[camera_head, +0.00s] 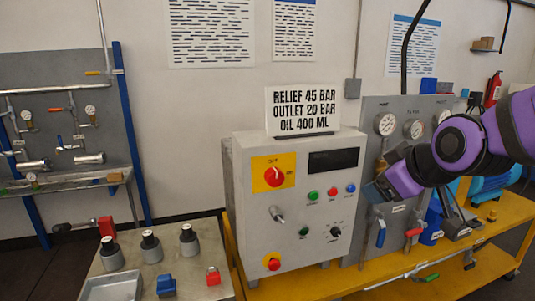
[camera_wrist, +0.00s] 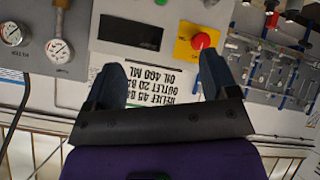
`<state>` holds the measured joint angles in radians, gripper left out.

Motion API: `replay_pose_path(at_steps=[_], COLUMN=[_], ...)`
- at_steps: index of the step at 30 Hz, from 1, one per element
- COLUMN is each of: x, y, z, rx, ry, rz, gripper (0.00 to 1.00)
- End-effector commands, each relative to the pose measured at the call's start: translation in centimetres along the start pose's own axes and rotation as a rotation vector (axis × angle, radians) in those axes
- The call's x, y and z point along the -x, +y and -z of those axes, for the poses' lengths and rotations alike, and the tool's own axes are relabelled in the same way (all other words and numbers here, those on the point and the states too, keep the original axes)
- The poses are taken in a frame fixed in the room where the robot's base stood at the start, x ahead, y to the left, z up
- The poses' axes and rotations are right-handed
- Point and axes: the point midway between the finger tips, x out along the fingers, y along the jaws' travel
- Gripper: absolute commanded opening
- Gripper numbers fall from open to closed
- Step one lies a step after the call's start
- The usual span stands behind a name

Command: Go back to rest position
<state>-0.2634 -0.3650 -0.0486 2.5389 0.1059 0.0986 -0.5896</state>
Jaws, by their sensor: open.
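My gripper (camera_wrist: 160,78) shows in the wrist view with its two dark fingers spread apart and nothing between them. Behind the gap are the grey control cabinet and the white sign (camera_wrist: 150,88), which appears upside down there. In the head view my purple arm reaches in from the right, in front of the gauge panel (camera_head: 372,120). Its dark end is just right of the control cabinet (camera_head: 240,190); the fingertips are hard to make out there. I cannot tell how close it is to the panel.
The cabinet carries a red knob (camera_head: 274,177) and several buttons. Valve handles hang below the gauges, near my arm. A bench at the lower left holds several black-topped cylinders (camera_head: 151,248) and a grey tray (camera_head: 110,287). A pipe rack (camera_head: 60,130) stands at the far left.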

Motion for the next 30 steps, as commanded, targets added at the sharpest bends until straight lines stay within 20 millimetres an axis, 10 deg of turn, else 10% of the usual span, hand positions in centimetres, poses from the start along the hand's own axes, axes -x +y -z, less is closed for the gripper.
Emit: replay_pose_path(at_steps=[15, 30], x=[14.5, 15.6], y=[-0.4, -0.7], z=[-9.1, -9.8], rx=[-0.597, -0.641], ry=[-0.400, -0.433], rz=[-0.046, -0.059], gripper=[0.80, 0.80])
